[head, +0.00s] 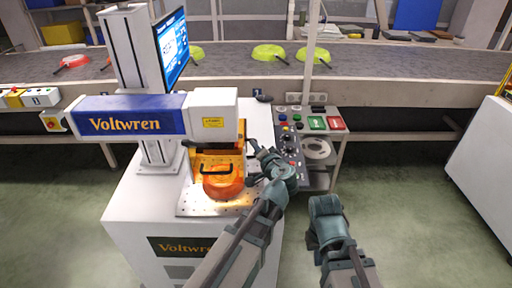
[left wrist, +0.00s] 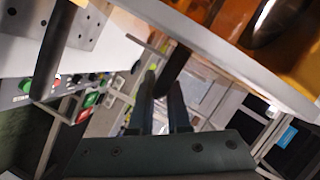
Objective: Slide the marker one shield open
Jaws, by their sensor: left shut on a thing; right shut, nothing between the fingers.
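Marker one is the white machine with a blue head (head: 130,118) reading "Voltwren". Its see-through orange shield (head: 228,158) is under the head, with a black bracket-shaped handle on its front. A red-orange round pan (head: 222,188) shows at the shield on the perforated bed. My left gripper (head: 254,148) is at the shield's right side, its fingers shut on a dark bar that looks like a shield handle. In the left wrist view this black bar (left wrist: 174,70) is at the fingertips, partly hidden by them. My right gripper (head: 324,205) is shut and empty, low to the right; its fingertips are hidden.
A control panel (head: 290,145) with buttons and a green and a red plate stands right of the machine. A conveyor (head: 400,62) with yellow-green pans (head: 268,52) runs behind. A monitor (head: 172,48) is mounted on the machine. Floor at right is clear.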

